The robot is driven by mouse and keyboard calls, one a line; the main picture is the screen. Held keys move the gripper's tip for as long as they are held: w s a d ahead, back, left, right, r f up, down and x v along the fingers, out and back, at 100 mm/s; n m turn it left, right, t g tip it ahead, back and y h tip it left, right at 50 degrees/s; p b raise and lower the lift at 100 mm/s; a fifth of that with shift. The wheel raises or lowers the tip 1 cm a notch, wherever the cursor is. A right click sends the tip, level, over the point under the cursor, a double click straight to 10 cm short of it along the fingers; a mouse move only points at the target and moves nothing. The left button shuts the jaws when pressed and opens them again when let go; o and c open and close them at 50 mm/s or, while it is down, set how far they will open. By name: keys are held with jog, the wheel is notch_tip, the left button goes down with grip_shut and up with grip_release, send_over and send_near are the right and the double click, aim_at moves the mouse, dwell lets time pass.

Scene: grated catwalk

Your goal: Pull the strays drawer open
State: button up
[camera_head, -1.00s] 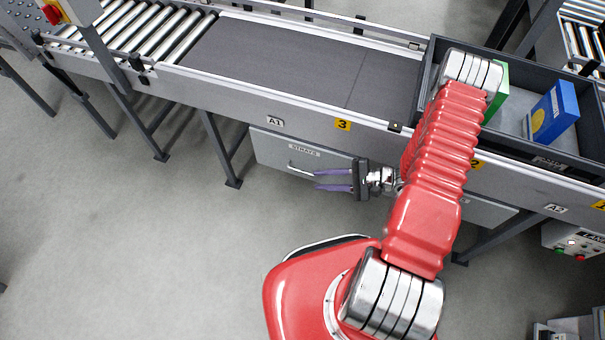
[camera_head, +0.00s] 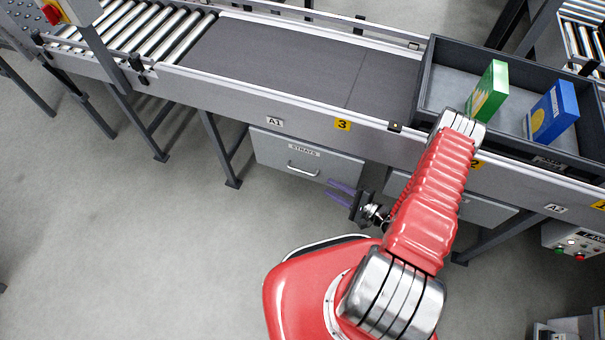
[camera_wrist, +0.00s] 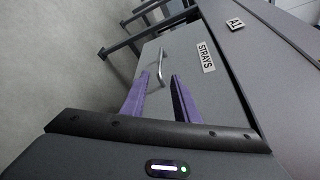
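The strays drawer (camera_head: 278,156) is a grey front under the conveyor, marked with a STRAYS label (camera_head: 304,150). It looks shut. Its silver bar handle (camera_head: 302,169) shows clear below the label. My gripper (camera_head: 337,192) is right of and below the handle, apart from it, with two purple fingers parted and nothing between them. In the wrist view the gripper (camera_wrist: 158,92) points toward the drawer front (camera_wrist: 180,50).
The conveyor belt (camera_head: 290,60) runs above the drawer, with leg frames (camera_head: 228,150) left of it. A dark tray (camera_head: 430,85) on the right holds a green box (camera_head: 489,92) and a blue box (camera_head: 553,112). The floor in front of the drawer is clear.

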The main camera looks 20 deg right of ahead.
aim_at(304, 173)
jog(key=shift+w, duration=0.1)
jog(key=shift+x, duration=6.85)
jog(key=shift+c, duration=0.5)
grip_shut()
